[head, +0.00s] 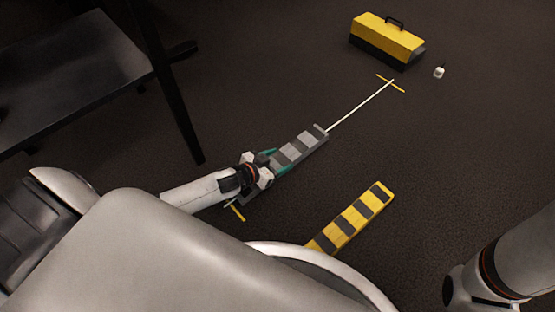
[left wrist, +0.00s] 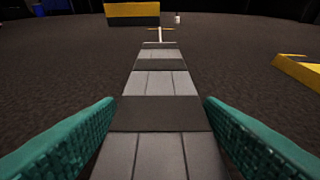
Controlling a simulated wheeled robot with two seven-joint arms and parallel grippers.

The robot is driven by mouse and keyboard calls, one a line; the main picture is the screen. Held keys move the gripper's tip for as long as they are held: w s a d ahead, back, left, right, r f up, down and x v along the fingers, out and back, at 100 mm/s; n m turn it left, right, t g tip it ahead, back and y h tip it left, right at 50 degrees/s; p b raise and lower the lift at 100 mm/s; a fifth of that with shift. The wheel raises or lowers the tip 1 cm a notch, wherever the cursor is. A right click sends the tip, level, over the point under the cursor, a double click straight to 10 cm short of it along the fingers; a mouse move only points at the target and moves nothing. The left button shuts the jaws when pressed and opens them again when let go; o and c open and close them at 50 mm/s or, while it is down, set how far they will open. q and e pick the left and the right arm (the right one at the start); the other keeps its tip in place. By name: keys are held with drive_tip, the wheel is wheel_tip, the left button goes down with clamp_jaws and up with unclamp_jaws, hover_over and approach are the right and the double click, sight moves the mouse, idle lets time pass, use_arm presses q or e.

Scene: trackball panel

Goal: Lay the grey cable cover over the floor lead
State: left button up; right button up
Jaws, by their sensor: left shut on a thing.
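The grey cable cover (head: 301,147) has light and dark grey bands and lies in line with the white floor lead (head: 362,105). The lead shows beyond the cover's far end and runs to a yellow floor mark (head: 391,83). My left gripper (head: 272,164) is shut on the cover near its near end. In the left wrist view its teal fingers (left wrist: 160,138) stand on both sides of the cover (left wrist: 155,84). Whether the cover rests flat on the floor is hard to tell. My right arm shows at the lower right, but its fingers do not show.
A yellow and black striped cover (head: 354,217) lies right of the grey one. A yellow toolbox (head: 387,38) and a small white object (head: 439,72) stand at the far end. A second yellow mark (head: 237,212) lies near my left gripper. A dark table (head: 70,75) stands left.

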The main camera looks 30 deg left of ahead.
use_arm(q)
drive_tip(key=shift+f, duration=0.45)
drive_tip(key=o, duration=1.2)
drive_tip(key=shift+o, duration=0.5)
drive_tip(key=shift+f, duration=0.1)
drive_tip(key=shift+s, duration=0.1)
drive_tip(key=shift+s+a+r, duration=0.15)
drive_tip(key=shift+s+r, duration=0.05)
drive_tip(key=shift+r, duration=0.05)
drive_tip(key=p+v, duration=0.7)
drive_tip(key=v, duration=0.3)
drive_tip(key=shift+s+r, duration=0.1)
drive_tip(key=shift+s, duration=0.1)
drive_tip(key=shift+s+a, duration=0.2)
drive_tip(key=shift+s, duration=0.15)
